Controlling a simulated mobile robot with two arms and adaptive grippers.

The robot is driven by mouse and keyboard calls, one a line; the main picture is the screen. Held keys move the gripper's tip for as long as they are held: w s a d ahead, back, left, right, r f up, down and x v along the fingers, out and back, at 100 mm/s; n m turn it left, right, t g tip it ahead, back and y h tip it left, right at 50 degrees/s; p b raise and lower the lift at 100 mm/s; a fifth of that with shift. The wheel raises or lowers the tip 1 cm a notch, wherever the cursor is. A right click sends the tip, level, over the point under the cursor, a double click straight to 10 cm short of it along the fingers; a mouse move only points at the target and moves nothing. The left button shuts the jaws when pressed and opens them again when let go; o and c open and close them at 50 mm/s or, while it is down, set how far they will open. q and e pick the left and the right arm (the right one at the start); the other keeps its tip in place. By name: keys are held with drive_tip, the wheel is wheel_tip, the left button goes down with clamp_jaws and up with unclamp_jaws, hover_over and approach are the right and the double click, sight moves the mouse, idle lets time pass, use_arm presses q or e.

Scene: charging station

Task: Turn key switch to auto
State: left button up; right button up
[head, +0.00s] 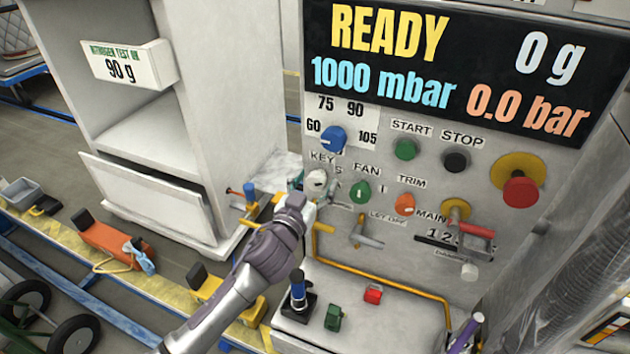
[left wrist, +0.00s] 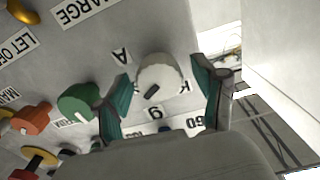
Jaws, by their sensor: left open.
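The key switch (head: 316,182) is a round whitish knob on the grey panel, below the blue dial and left of the green FAN knob. In the left wrist view, the knob (left wrist: 160,75) shows a dark slot or mark on its face. My left gripper (head: 301,201) is at the panel, just below and left of the knob in the head view. In the left wrist view, its two teal fingers (left wrist: 161,70) are open, one on each side of the knob. I cannot tell whether they touch it. The switch's position lettering is partly hidden. My right gripper is not seen.
The green FAN knob (head: 360,192) is close beside the left finger in the wrist view. An orange TRIM knob (head: 404,204), a T-shaped valve handle (head: 366,234) and a red emergency button (head: 520,189) are further right. A white cabinet (head: 235,90) stands left of the panel.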

use_arm(q)
drive_tip(key=shift+c, duration=0.3)
drive_tip(key=c, duration=1.1)
drive_tip(key=shift+m, duration=0.3)
drive_tip(key=m+p, duration=0.1)
drive_tip(key=m, duration=0.4)
drive_tip(key=m+p, duration=0.1)
drive_tip(key=m, duration=0.5)
drive_tip(key=shift+f, duration=0.1)
drive_tip(key=shift+m, duration=0.3)
drive_tip(key=o, duration=1.2)
drive_tip(key=shift+c, duration=0.2)
